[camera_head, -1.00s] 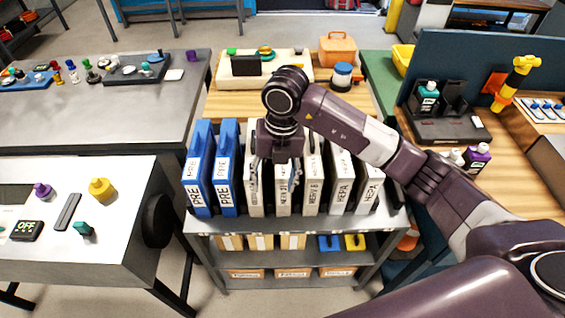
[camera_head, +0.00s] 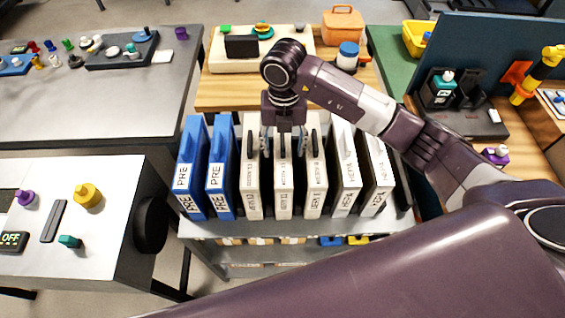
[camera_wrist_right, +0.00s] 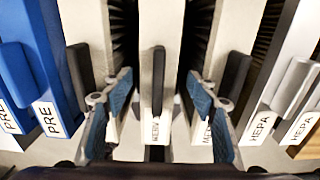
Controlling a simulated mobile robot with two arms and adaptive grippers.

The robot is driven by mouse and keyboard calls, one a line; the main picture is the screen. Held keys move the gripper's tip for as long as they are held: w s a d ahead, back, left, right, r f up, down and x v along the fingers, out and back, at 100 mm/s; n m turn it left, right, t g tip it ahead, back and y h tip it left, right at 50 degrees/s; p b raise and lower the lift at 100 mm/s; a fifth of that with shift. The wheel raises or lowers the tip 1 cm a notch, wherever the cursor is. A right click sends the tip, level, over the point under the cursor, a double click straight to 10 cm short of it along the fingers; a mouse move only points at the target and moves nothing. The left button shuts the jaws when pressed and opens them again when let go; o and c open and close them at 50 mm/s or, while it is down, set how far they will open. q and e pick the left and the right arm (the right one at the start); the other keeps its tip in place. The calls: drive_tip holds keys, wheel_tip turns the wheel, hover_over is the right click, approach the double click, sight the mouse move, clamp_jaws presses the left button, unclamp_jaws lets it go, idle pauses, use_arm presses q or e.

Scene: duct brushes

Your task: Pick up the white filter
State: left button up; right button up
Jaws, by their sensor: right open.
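A row of upright panel filters stands on the rack. In the head view, cream MERV filters (camera_head: 284,200) stand in the middle and two whiter HEPA filters (camera_head: 345,188) stand to their right. Each has a handle on its front edge. My right gripper (camera_head: 284,150) points down over the middle MERV filter, its fingers apart on either side of that filter's upper part. In the wrist view, the open gripper (camera_wrist_right: 160,90) has blue-padded fingers left and right of the middle filter (camera_wrist_right: 157,50) and its dark handle, with gaps visible. My left gripper is not visible.
Two blue PRE filters (camera_head: 220,170) stand left of the MERV filters, close together. The grey rack (camera_head: 215,228) has a lower shelf. A wooden bench (camera_head: 225,95) lies behind, and a white console (camera_head: 100,230) stands at the left.

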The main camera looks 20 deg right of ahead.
drive_tip(key=f, duration=0.2)
drive_tip(key=w+f+p, duration=0.1)
drive_tip(key=f, duration=0.1)
drive_tip(key=shift+f+p, duration=0.25)
drive_tip(key=shift+p, duration=0.05)
drive_tip(key=shift+s, duration=0.1)
drive_tip(key=c, duration=0.8)
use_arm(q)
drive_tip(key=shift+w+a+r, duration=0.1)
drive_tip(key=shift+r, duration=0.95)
use_arm(e)
clamp_jaws()
